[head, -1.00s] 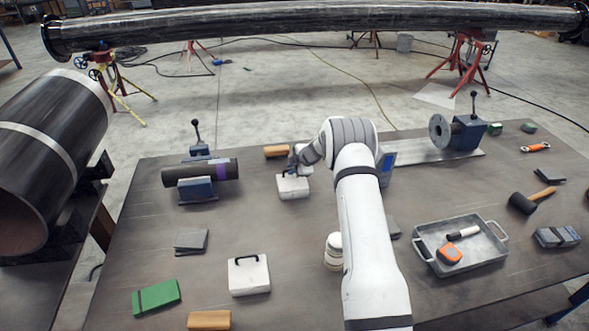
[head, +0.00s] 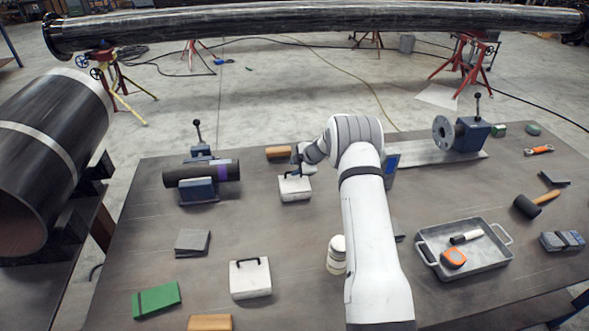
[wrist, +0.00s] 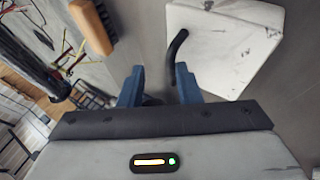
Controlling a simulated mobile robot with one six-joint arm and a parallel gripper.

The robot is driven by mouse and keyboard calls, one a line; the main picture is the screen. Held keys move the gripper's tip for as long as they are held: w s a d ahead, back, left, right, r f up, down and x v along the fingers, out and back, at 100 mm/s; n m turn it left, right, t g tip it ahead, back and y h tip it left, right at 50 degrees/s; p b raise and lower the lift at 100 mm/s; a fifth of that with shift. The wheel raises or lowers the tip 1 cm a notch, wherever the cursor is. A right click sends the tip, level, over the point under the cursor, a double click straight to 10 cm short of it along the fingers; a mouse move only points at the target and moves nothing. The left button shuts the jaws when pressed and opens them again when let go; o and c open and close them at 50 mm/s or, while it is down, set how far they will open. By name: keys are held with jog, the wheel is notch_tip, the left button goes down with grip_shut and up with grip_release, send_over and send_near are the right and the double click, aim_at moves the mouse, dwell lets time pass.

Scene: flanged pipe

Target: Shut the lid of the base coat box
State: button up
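Two white boxes with black handles are on the table. The far white box (head: 295,190) is at my gripper; the near white box (head: 250,281) is at the front left, and its lid looks flat and shut. I cannot read which one is the base coat box. My gripper (wrist: 158,82) is open, with its two blue fingers apart and nothing clearly between them. In the wrist view the far box's pale top (wrist: 228,42) lies ahead and to the right. Its curved black handle (wrist: 176,56) ends close to the right finger; contact cannot be told. Its lid's exact angle is unclear.
A wood-backed brush (head: 278,152) lies just behind the far box. A dark pipe piece (head: 210,172) on a blue stand is to its left. A white jar (head: 337,255) stands beside my arm. A grey tray (head: 484,268) is at right. Table between the boxes is clear.

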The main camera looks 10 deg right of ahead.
aim_at(304, 182)
jog(key=b+v, duration=0.1)
jog(key=v, duration=0.5)
jog(key=shift+s+r, duration=0.15)
jog(key=shift+r, duration=0.1)
jog(key=shift+d, duration=0.1)
